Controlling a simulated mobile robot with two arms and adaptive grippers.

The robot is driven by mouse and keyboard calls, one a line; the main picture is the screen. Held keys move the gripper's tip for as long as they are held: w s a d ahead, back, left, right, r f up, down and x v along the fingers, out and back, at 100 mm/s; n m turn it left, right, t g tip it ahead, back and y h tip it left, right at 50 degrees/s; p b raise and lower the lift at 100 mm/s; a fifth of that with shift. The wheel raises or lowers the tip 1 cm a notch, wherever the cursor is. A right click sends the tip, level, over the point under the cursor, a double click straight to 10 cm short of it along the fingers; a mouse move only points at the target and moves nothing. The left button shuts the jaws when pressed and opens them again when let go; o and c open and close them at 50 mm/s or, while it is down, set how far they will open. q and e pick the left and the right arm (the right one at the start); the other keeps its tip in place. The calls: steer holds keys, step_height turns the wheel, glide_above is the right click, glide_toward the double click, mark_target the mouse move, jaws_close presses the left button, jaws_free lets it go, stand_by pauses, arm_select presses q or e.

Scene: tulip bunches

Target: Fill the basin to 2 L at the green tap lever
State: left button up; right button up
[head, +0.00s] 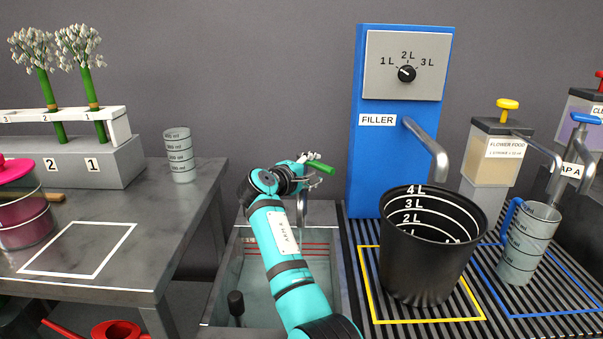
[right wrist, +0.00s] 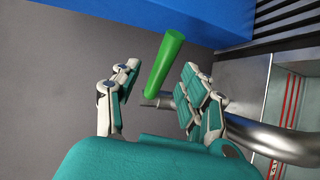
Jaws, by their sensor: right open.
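The green tap lever (head: 321,167) sits on top of the basin's metal tap (head: 302,212). My right gripper (head: 305,175) is open at the lever. In the right wrist view the lever (right wrist: 164,66) stands between the spread fingers of the gripper (right wrist: 158,98), with gaps on both sides. The basin (head: 228,262) is a sunken sink with red level lines on its walls. My right arm covers much of it, so I cannot tell the water level. My left gripper is not in view.
The blue filler (head: 365,165) stands close right of the tap. A black bucket (head: 425,265) and a clear jug (head: 528,245) stand on the slatted rack. At left, a table (head: 150,240) holds a measuring cup (head: 180,155) and a flower rack (head: 90,160).

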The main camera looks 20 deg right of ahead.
steer(key=v, duration=0.6)
steer(key=shift+w, duration=0.1)
